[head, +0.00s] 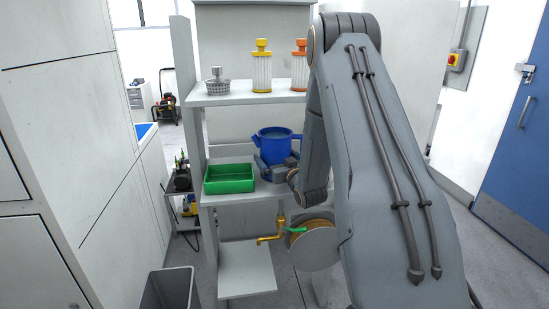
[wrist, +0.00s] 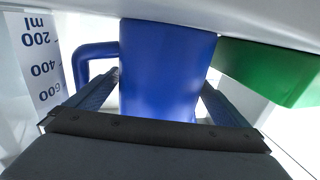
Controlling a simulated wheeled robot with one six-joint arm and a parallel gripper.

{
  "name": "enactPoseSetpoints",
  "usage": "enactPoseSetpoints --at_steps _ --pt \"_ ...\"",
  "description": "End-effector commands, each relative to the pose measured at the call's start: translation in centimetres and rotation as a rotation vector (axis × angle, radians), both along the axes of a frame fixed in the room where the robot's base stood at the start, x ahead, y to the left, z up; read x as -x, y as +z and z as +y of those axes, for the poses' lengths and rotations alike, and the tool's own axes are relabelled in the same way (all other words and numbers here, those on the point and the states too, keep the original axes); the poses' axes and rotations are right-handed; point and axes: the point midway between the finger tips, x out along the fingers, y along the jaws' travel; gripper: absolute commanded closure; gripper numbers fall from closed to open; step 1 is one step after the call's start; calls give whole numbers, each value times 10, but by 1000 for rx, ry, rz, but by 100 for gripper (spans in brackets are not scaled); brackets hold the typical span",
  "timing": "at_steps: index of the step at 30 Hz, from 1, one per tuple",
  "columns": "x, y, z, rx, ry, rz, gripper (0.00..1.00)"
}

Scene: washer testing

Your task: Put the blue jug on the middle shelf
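The blue jug (head: 277,144) is upright at the middle shelf (head: 238,199), to the right of the green tray, in the head view. My gripper (head: 275,168) is in front of the jug and hides its lower part, so I cannot tell whether its base rests on the shelf. In the wrist view, the blue jug (wrist: 165,70) fills the middle, with its handle at the left. The fingers of my gripper (wrist: 162,88) lie against both sides of the jug, shut on it.
The green tray (head: 229,179) stands close beside the jug. The top shelf (head: 230,98) holds a small metal-topped basket (head: 216,84), a yellow-capped filter (head: 262,68) and an orange-capped one (head: 299,68). A brass tap (head: 275,233) is below. A white ml-marked thing (wrist: 40,60) is near the handle.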

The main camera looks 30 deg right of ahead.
Motion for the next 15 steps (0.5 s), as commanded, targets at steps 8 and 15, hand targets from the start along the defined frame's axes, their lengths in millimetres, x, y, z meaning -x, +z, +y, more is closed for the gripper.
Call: enactPoseSetpoints --at_steps 8,15 --pt "0 3 0 0 0 -1 0" --pt "30 1 1 0 -1 1 0"
